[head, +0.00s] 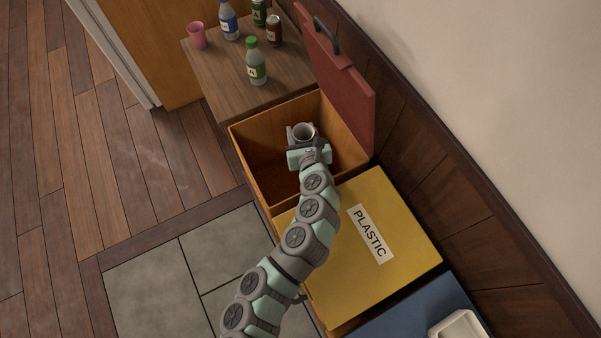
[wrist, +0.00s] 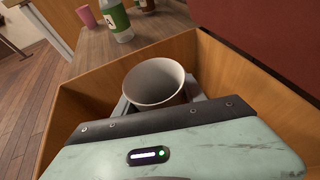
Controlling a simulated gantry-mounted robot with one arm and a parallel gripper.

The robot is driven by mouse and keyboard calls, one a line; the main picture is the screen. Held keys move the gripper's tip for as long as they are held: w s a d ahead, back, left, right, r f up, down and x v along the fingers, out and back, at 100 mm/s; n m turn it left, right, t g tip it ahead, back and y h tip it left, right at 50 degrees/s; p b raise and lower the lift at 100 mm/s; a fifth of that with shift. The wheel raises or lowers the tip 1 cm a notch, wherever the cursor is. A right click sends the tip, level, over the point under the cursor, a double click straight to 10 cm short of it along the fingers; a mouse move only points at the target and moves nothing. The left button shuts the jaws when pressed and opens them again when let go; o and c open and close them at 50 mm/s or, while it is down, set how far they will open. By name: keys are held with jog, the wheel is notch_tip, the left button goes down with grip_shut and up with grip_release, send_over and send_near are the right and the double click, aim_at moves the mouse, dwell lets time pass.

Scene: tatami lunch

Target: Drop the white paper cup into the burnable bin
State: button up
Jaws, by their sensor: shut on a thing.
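The white paper cup (head: 304,131) is upright in my gripper (head: 302,140), over the open bin. The wrist view shows the cup (wrist: 154,82) with its open mouth up and its lower part hidden behind my gripper (wrist: 158,104), which is shut on it. The open bin (head: 250,150) has wooden walls and an empty-looking inside, and its red lid (head: 345,90) stands raised against the wall side. The bin's wall also shows in the wrist view (wrist: 235,75). No label on this bin can be read.
A yellow lid marked PLASTIC (head: 335,255) is closed beside the open bin, with a blue lid (head: 400,318) beyond it. A wooden table (head: 225,85) behind holds a pink cup (head: 197,36), a green-labelled bottle (head: 256,62) and several other drinks containers.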

jog(key=o, duration=1.4)
jog(key=shift+p+v, duration=1.85)
jog(key=shift+v, duration=3.5)
